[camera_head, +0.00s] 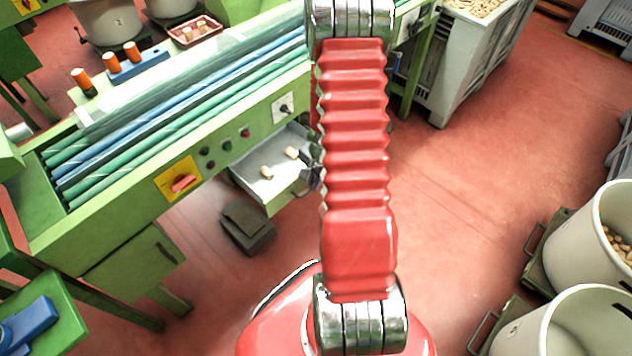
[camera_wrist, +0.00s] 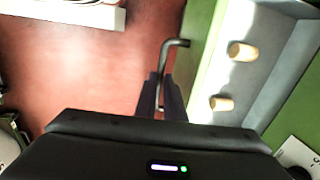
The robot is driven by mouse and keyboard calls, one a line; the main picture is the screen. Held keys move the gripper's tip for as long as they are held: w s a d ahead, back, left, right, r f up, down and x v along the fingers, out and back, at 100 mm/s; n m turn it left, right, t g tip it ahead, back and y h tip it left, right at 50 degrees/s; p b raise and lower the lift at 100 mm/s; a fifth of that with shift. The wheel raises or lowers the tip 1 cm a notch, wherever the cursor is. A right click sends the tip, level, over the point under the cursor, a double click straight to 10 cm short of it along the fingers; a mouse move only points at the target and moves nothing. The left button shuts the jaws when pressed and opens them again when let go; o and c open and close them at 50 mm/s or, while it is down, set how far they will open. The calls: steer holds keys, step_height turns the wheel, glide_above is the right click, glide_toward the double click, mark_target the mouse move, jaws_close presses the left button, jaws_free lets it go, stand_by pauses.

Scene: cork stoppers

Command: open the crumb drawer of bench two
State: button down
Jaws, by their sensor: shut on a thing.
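The crumb drawer (camera_head: 250,178) is a grey tray with a green front, standing out from the side of the green bench (camera_head: 120,215). Two corks lie in it, a left one (camera_head: 267,172) and a right one (camera_head: 291,152). In the wrist view the drawer (camera_wrist: 284,60) is at the right, with its green front edge facing the fingers. My gripper (camera_wrist: 161,100) is shut on the dark bar handle (camera_wrist: 176,43) of the drawer front. In the head view my red arm hides most of the gripper and handle. No bench number is readable.
Striped rollers lie under a clear cover on the bench. A red switch (camera_head: 184,182) on a yellow plate and several buttons are left of the drawer. A dark pedal (camera_head: 247,229) sits on the floor below. Pale bins (camera_head: 565,325) stand at right; red floor between is clear.

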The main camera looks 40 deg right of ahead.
steer(key=shift+s, duration=0.4)
steer(key=c, duration=1.8)
jaws_free()
steer(key=shift+c, duration=0.2)
steer(key=shift+r, duration=0.15)
step_height(320, 180, up, 13)
steer(key=s, duration=0.2)
steer(key=shift+s, duration=0.3)
steer(key=shift+d+r, duration=0.1)
